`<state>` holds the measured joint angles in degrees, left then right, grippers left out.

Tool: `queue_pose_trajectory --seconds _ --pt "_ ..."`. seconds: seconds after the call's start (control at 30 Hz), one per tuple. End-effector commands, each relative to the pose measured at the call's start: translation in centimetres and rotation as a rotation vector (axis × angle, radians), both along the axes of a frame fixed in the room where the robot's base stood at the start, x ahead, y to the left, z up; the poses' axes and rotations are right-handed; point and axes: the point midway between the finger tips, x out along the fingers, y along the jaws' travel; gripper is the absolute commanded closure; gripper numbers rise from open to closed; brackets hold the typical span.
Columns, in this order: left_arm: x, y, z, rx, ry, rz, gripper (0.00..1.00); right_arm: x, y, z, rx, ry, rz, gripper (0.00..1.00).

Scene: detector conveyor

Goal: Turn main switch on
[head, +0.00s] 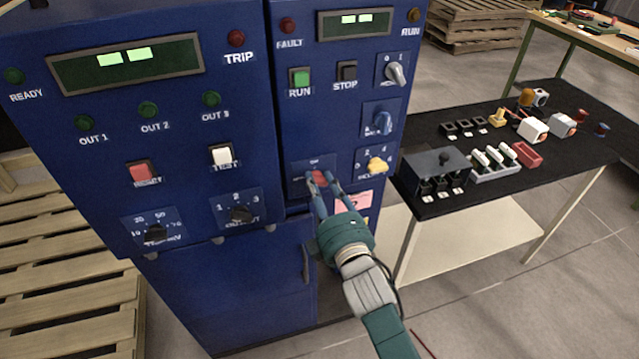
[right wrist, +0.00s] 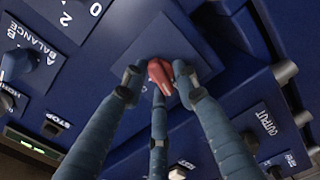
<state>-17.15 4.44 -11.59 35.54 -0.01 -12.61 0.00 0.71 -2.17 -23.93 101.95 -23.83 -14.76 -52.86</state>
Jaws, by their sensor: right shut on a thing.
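The main switch is a red rotary handle (head: 318,178) on a small blue plate, low on the right-hand blue cabinet panel. Small lettering shows above and to the left of it, but the fingers hide part of the plate. My right gripper (head: 324,187) reaches up to it from below and its fingers are closed around the handle. In the right wrist view the red handle (right wrist: 158,73) sits between the fingertips of the same gripper (right wrist: 160,84). The handle's exact angle is hard to tell. My left gripper is out of view.
A yellow knob (head: 376,164), a blue knob (head: 382,122) and a grey knob (head: 396,74) are close by at the right. Green RUN (head: 301,77) and black STOP (head: 347,71) buttons sit above. A black-topped table (head: 480,215) with parts stands right of the cabinet.

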Motion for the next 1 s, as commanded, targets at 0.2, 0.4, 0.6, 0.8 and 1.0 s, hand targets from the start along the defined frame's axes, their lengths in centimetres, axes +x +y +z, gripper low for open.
queue_pose_trajectory --seconds 0.2,0.4,0.6,0.8,1.0 --pt "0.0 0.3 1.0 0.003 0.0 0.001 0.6 0.2 -0.2 0.9 0.201 0.049 -0.002 0.97" --pt "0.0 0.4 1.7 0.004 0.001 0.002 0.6 0.3 -0.3 0.9 0.383 0.107 -0.002 0.97" --pt "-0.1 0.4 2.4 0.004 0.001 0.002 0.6 0.3 -0.5 1.0 0.564 0.164 -0.002 0.97" --pt "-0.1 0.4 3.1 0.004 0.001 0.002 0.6 0.4 -0.6 0.9 0.743 0.221 -0.002 0.97" --pt "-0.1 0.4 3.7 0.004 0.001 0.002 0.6 0.4 -0.6 0.8 0.918 0.278 -0.001 0.97"
